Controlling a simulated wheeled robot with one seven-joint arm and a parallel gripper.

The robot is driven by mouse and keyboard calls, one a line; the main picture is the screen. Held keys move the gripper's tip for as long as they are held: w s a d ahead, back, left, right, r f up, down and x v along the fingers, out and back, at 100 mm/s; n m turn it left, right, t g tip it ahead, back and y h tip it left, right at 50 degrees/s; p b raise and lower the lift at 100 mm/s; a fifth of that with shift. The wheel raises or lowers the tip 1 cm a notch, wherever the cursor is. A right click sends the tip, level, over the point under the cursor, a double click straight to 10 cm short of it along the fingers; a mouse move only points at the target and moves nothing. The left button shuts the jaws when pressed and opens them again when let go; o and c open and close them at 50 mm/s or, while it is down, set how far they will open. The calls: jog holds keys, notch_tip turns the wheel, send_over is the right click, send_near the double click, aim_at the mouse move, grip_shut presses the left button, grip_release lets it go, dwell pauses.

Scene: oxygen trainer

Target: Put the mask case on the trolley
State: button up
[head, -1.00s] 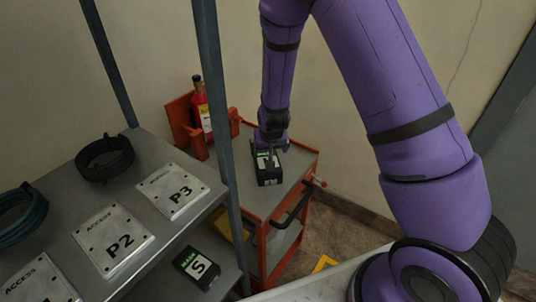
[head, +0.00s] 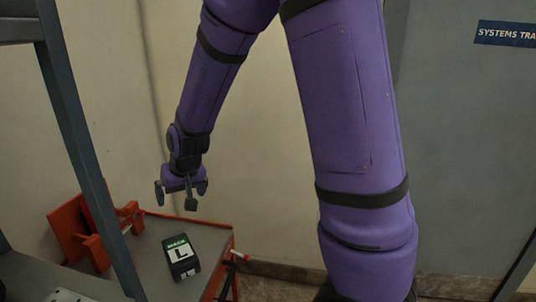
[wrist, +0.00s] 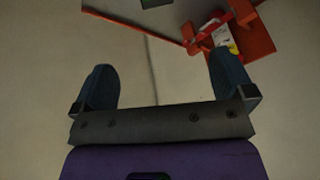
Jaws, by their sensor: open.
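The mask case (head: 181,257) is a black box with a green strip and a white label marked L. It stands on the grey top of the red trolley (head: 212,238), near its right side, in the head view. Its edge also shows at the top of the wrist view (wrist: 155,3). My gripper (head: 181,194) is above and apart from the case, with nothing between its fingers. The wrist view shows the two fingers (wrist: 163,72) spread wide with only wall between them.
An orange-red holder (head: 75,230) stands at the trolley's left; a red bottle (wrist: 225,38) in it shows in the wrist view. A grey rack post (head: 85,150) rises at the left.

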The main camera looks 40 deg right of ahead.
jog(key=s+d+r, duration=0.3)
jog(key=s+r, duration=1)
jog(key=s+d+r, duration=0.1)
jog(key=s+r, duration=0.1)
jog(key=s, duration=0.5)
jog(key=s+d+r+n, duration=0.1)
jog(key=s+r, duration=0.2)
jog(key=s, duration=0.4)
jog(key=shift+d+r+t+h, duration=0.15)
jog(key=shift+d+t+h, duration=0.15)
jog(key=shift+h, duration=0.1)
